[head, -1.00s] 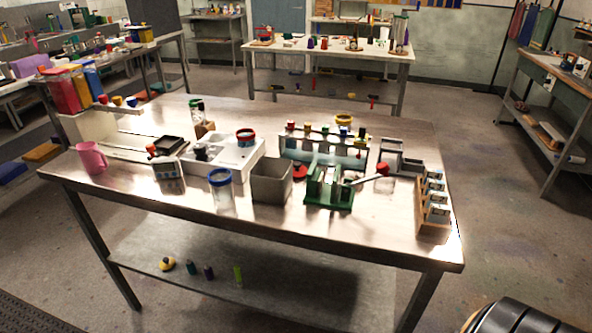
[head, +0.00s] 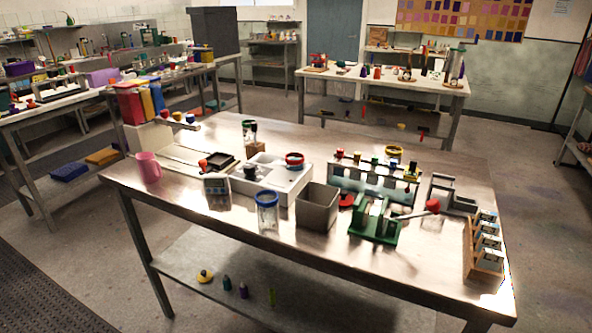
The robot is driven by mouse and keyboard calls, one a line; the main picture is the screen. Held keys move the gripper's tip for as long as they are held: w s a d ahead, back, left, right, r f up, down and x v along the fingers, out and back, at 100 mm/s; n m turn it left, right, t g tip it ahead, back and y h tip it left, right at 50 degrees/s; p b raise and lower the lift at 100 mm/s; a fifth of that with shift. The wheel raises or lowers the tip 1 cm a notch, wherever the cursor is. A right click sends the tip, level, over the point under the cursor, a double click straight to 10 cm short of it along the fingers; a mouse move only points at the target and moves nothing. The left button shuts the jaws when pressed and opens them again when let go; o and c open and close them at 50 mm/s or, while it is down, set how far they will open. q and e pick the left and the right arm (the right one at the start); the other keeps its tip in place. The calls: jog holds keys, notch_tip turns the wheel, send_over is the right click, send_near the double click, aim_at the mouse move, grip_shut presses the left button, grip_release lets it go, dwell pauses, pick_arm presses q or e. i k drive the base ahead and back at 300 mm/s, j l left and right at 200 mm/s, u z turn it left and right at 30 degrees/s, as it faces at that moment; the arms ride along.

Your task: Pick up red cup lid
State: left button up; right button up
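A red-rimmed round piece (head: 295,159) sits on a white tray-like unit (head: 290,185) left of centre. A flat red disc (head: 346,201) lies right of a grey open box (head: 317,208), partly hidden behind a green stand (head: 375,222). I cannot tell for sure which one is the red cup lid. A clear jar with a blue rim (head: 267,213) stands near the front edge. Neither of my grippers is in view.
A pink mug (head: 148,170) stands at the table's left. A rack with coloured caps (head: 375,180) stands behind the green stand. A wooden rack (head: 487,248) is at the right end.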

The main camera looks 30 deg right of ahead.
aim_at(345, 199)
jog(key=i+j+z, duration=0.1)
jog(key=i+z, duration=0.15)
jog(key=z, duration=0.15)
jog(key=i+j+z, duration=0.15)
jog(key=z, duration=0.25)
jog(key=i+j+z, duration=0.4)
jog(key=k+l, duration=0.05)
jog(key=l, duration=0.05)
